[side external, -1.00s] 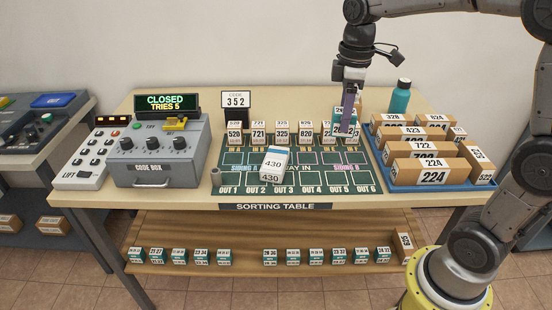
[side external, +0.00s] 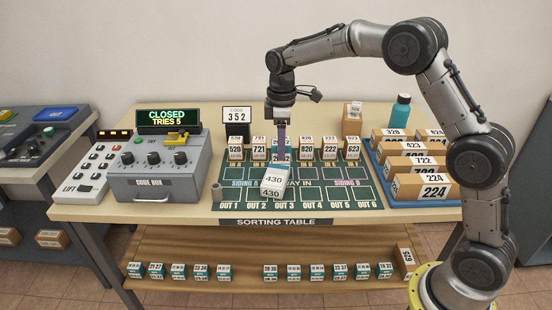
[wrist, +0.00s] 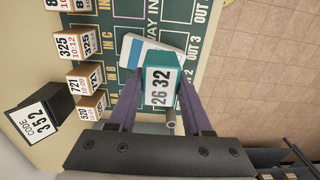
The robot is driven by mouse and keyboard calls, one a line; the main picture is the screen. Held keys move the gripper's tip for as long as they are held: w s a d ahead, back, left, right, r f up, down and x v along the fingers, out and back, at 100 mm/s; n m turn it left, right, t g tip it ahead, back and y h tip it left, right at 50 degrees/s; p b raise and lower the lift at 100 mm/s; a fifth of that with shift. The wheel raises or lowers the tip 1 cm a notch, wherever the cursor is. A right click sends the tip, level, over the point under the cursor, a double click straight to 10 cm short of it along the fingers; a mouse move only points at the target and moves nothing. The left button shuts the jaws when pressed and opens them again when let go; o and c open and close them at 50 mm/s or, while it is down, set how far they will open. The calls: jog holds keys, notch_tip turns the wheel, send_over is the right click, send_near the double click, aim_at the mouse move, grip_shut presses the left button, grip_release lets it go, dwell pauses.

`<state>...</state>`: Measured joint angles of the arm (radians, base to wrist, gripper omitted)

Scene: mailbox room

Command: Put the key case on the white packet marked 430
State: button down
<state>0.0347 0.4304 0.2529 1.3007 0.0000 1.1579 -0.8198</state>
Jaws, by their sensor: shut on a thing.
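My gripper (side external: 281,154) is shut on a teal case with a white label reading 26 32 (wrist: 161,88), which I take to be the key case. The wrist view shows the case between both fingers. The white packet marked 430 (side external: 273,181) lies on the green sorting mat near its middle front. In the side view the held case is just behind the packet's far edge. In the wrist view the packet (wrist: 140,50) is partly hidden behind the case. I cannot tell whether they touch.
A row of numbered boxes (side external: 330,148) stands along the mat's back edge. A blue tray (side external: 376,160) of brown parcels is at right, with a teal bottle (side external: 401,112) behind. The code box (side external: 157,160) is at left. Several small teal cases (side external: 179,271) sit on the lower shelf.

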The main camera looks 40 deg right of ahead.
aim_at(276, 159)
jog(key=shift+w+f, duration=0.7)
jog(key=shift+f, duration=0.1)
jog(key=shift+w+f, duration=0.15)
jog(key=shift+f, duration=0.8)
jog(key=shift+w+f, duration=0.15)
jog(key=shift+f, duration=0.8)
jog(key=shift+f, duration=0.1)
jog(key=shift+c, duration=1.6)
grip_release()
